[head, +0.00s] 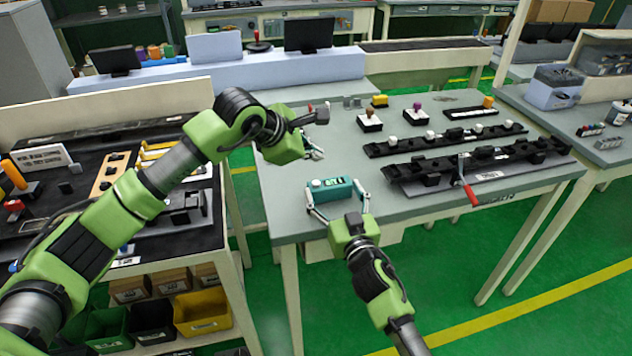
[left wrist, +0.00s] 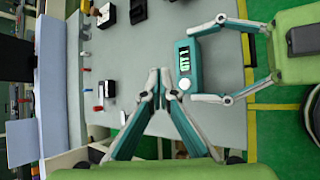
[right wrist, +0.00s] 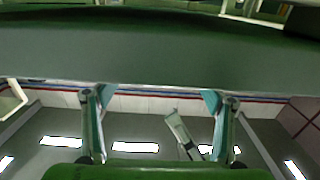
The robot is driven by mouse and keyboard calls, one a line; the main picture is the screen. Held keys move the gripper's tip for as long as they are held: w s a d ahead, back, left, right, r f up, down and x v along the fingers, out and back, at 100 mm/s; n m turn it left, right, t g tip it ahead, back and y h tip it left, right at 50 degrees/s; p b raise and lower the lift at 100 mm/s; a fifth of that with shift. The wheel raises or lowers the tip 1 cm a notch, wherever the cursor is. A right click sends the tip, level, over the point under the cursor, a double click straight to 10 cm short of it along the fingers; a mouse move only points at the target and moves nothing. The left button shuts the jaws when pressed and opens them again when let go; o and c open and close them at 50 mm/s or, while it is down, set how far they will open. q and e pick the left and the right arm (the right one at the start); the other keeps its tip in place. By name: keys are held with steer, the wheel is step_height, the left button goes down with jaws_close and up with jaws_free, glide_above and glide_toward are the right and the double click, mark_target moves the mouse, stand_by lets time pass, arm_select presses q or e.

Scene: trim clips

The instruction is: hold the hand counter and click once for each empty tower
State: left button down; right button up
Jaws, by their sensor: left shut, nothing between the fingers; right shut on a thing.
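The hand counter (head: 335,189) is a teal box with a lit green display and a round white button, near the table's front left corner. In the left wrist view the counter (left wrist: 184,67) shows its display and button; the digits are too small to read surely. My right gripper (head: 336,205) is shut on the counter, one finger at each end. My left gripper (head: 318,154) is shut and empty, behind the counter and apart from it. In the left wrist view its fingertips (left wrist: 158,76) meet beside the button. Black rails (head: 445,139) and (head: 480,163) carry several raised blocks; which towers are empty is unclear.
The grey table (head: 285,208) also holds a red-handled lever (head: 467,185), small stands with knobs (head: 370,120) and a yellow block (head: 380,100). A cluttered bench (head: 70,215) stands left. The table is bare around the counter.

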mark_target(314, 183)
stand_by(0.4)
arm_select(q)
step_height(314, 183, up, 4)
steer(key=shift+f, duration=0.1)
steer(key=shift+f, duration=4.45)
steer(key=shift+f, duration=0.4)
